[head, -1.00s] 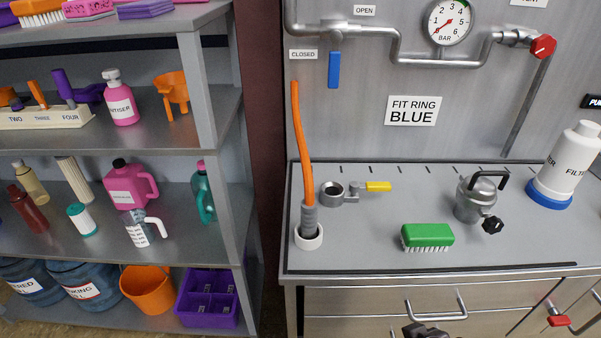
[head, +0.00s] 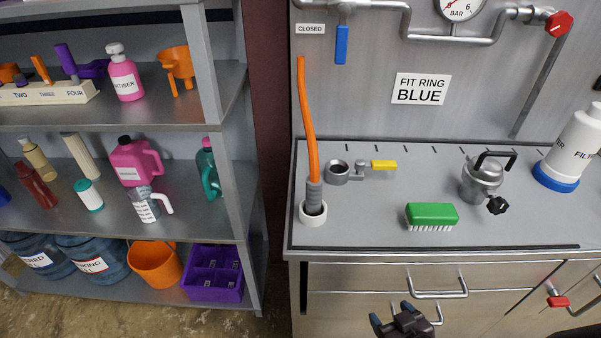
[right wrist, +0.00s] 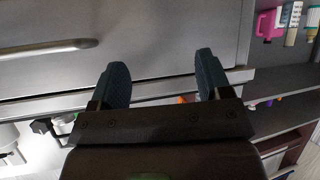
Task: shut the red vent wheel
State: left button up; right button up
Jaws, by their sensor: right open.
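The red vent wheel (head: 558,24) is a small red knob at the right end of the steel pipe on the back wall, at the top right of the head view. My right gripper (head: 396,318) is at the bottom of the head view, in front of the drawers and below the counter, far from the wheel. It is open and empty; its two dark fingers stand apart in the right wrist view (right wrist: 160,82). The wheel does not show in the right wrist view. My left gripper is not in view.
The counter (head: 370,220) holds an orange hose (head: 307,120), a yellow-handled valve (head: 383,165), a green brush (head: 432,216), a steel pot (head: 481,182) and a white filter (head: 572,150). Drawer handles (head: 437,294) stick out below. Loaded shelves (head: 240,200) stand at left.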

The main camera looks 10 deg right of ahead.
aim_at(558, 24)
jog(key=z, duration=1.7)
jog(key=i+l, duration=0.15)
jog(key=l, duration=0.25)
jog(key=i+l, duration=0.1)
jog(key=l, duration=0.3)
jog(key=i+l, duration=0.15)
jog(key=l, duration=0.2)
jog(key=l+u, duration=0.1)
jog(key=u, duration=0.25)
jog(key=l+u, duration=0.1)
jog(key=u, duration=0.3)
jog(key=l+u, duration=0.15)
jog(key=u, duration=0.2)
